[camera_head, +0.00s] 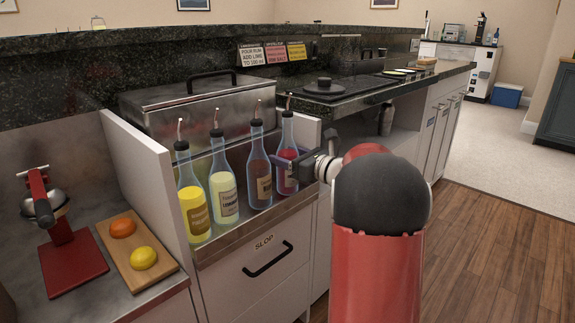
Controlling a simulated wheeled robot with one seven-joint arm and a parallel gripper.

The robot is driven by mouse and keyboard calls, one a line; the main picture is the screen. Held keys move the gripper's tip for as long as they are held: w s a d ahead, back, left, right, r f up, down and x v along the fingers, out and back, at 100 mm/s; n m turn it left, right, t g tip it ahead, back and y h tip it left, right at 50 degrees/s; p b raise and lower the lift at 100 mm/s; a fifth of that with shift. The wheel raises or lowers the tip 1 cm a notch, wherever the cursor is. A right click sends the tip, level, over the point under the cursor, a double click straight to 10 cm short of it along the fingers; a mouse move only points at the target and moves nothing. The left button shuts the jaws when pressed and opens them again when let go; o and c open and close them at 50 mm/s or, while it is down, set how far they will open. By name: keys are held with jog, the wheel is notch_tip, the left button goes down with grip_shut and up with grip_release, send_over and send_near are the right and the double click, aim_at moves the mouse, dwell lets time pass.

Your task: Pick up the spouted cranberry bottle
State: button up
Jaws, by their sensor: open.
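The red bottle (288,133) with a pour spout, which looks like the cranberry one, stands upright at the right end of a row in the metal rail. Its lower part holds red liquid, and its label is partly covered by my gripper. My gripper (286,164) reaches in from the right at the height of the red liquid. It is open, with dark fingers at the bottle's body. I cannot tell whether they touch the glass or whether the far finger is behind it.
A brown-red bottle (259,168) stands close to the left, then a pale bottle (222,185) and a yellow bottle (192,205). A white panel (306,131) is beside the rail on the right. A steel lidded bin (190,103) is behind. A board (113,236) with fruit lies left.

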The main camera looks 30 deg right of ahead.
jog(key=c, duration=1.1)
jog(key=shift+r, duration=0.1)
notch_tip(320, 180, up, 20)
jog(key=p, duration=0.3)
